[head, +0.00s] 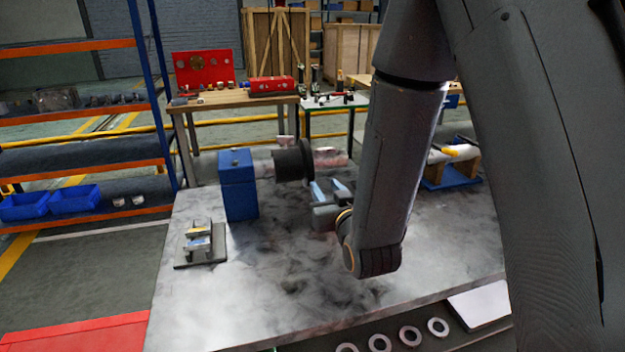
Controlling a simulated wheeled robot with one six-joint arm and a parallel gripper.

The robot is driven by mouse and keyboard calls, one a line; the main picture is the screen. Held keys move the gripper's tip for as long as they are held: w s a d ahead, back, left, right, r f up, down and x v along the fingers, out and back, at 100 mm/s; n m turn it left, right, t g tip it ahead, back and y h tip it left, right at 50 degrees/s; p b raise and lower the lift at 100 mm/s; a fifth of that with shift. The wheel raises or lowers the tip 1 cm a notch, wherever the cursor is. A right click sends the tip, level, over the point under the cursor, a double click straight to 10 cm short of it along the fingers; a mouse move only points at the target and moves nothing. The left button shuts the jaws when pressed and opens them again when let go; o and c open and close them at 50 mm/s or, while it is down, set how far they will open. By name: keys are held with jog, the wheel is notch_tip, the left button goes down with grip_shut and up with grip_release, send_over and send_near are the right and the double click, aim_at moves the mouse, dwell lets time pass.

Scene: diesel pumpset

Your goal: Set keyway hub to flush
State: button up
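A dark round hub, which I take to be the keyway hub (293,160), sits to the right of a blue block (238,185) on the grey mottled table. A short, dull reddish shaft (331,157) shows just right of the hub. The keyway and the hub's exact seating are too small to make out.
A small metal fixture on a dark plate (200,245) stands at the table's left. A blue stand (452,175) with a yellowish part is at the right, partly behind my arm. The table's front middle is clear. Several metal rings (410,336) lie below the front edge.

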aim_at(311, 168)
jog(key=shift+t+y, duration=0.3)
jog(key=shift+t, duration=0.3)
jog(key=x, duration=0.2)
jog(key=p+x, duration=0.1)
jog(key=x, duration=0.2)
jog(key=a+x, duration=0.1)
jog(key=x, duration=0.2)
jog(key=shift+s+a+r, duration=0.1)
jog(key=shift+s+r, duration=0.05)
jog(key=shift+r, duration=0.2)
grip_shut()
